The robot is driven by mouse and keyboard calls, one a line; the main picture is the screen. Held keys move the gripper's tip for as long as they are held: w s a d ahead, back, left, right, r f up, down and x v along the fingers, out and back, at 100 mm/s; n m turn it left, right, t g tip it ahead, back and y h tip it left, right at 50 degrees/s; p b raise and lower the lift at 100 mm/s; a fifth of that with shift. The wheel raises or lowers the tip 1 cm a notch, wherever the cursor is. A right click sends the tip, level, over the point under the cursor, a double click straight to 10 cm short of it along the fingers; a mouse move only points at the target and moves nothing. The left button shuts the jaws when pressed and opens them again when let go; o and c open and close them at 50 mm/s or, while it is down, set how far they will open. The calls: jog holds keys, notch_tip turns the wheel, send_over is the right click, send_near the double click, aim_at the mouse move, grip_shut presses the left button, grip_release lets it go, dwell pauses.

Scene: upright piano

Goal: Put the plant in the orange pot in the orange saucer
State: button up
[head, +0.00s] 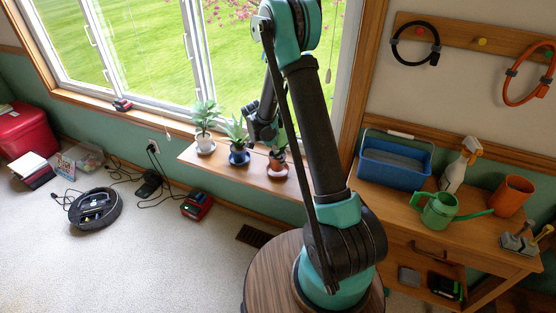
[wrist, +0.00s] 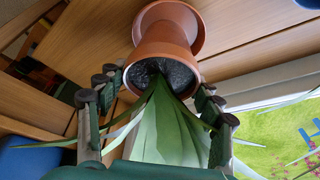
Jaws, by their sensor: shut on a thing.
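The plant in the orange pot (wrist: 165,50) is in front of my gripper (wrist: 157,84) in the wrist view, its green leaves running back between the fingers. The fingers are shut on the plant, close to the pot rim. The orange saucer (wrist: 186,12) shows just beyond the pot's base, lined up with it; I cannot tell whether they touch. In the head view the orange pot (head: 277,158) is over the orange saucer (head: 278,172) at the right end of the sill shelf. My arm partly hides the gripper there.
A plant in a blue pot (head: 239,155) stands close to the left, and one in a white pot (head: 205,144) farther left. The window is behind them. A side table (head: 385,197) with a blue bin (head: 394,163) and a green watering can (head: 440,211) stands right.

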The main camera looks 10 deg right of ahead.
jog(key=shift+f, duration=1.3)
jog(key=o, duration=1.4)
jog(key=shift+f, duration=0.1)
